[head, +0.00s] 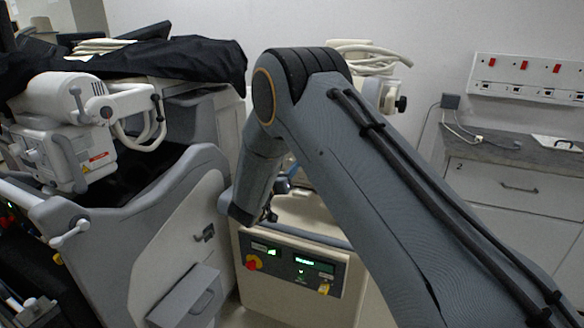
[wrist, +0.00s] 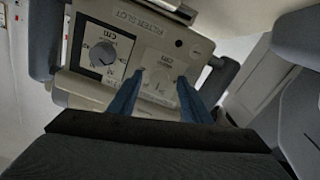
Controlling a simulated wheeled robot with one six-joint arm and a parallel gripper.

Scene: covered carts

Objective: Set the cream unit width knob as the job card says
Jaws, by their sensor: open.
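The cream unit (wrist: 183,46) fills the upper middle of the wrist view, tilted, with a "FILTER SLOT" label. I cannot read which one is width. My gripper (wrist: 160,77) is open, its two blue fingers spread over the pale dial, with nothing seen held. Contact cannot be told. In the head view my arm hides most of the cream unit and my gripper. No readable job card shows.
A control panel (head: 298,268) with green displays and a red and yellow knob is below my arm. A grey cart (head: 165,215) with a black cover (head: 195,60) stands left.

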